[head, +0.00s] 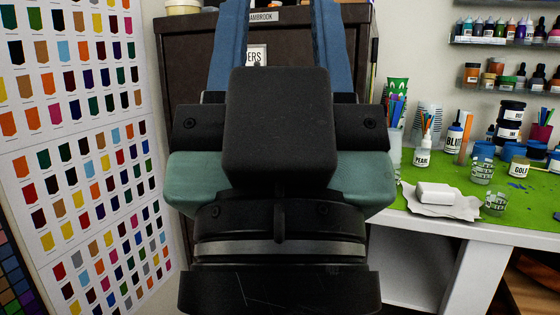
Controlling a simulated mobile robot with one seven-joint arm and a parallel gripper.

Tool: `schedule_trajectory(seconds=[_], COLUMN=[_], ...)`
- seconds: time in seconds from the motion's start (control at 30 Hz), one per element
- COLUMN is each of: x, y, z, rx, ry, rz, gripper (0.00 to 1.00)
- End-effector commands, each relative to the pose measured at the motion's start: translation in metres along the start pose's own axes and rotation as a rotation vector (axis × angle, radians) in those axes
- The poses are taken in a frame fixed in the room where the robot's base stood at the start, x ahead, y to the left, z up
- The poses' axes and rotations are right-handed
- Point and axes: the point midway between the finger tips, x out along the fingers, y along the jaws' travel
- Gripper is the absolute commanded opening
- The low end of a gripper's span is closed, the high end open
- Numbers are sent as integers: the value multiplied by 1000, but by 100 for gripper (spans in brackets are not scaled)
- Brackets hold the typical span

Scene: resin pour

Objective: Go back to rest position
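My gripper (280,20) fills the middle of the head view, close to the camera and pointing up and away. Its two blue fingers stand well apart, with the dark cabinet showing between them. The finger ends run out past the top edge, so the very tips are hidden. I see nothing held in the visible part of the gap. The black and green wrist parts below the fingers are mine.
A dark cabinet (184,60) stands behind my gripper. A colour-swatch chart (75,138) covers the left wall. At right, a white workbench with a green top (420,165) holds jars, cups, a pearl bottle (422,157) and a white block (435,193). Shelves (500,42) hold small bottles.

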Motion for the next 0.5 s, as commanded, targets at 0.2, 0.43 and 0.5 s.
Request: schedule_trajectory(seconds=[0.2, 0.43, 0.5], x=[62, 112, 128], y=[0, 0, 0], z=[-56, -103, -117], rx=[0, 1, 1], ry=[-4, -5, -6], rz=[-1, -2, -2], gripper=[45, 45, 45])
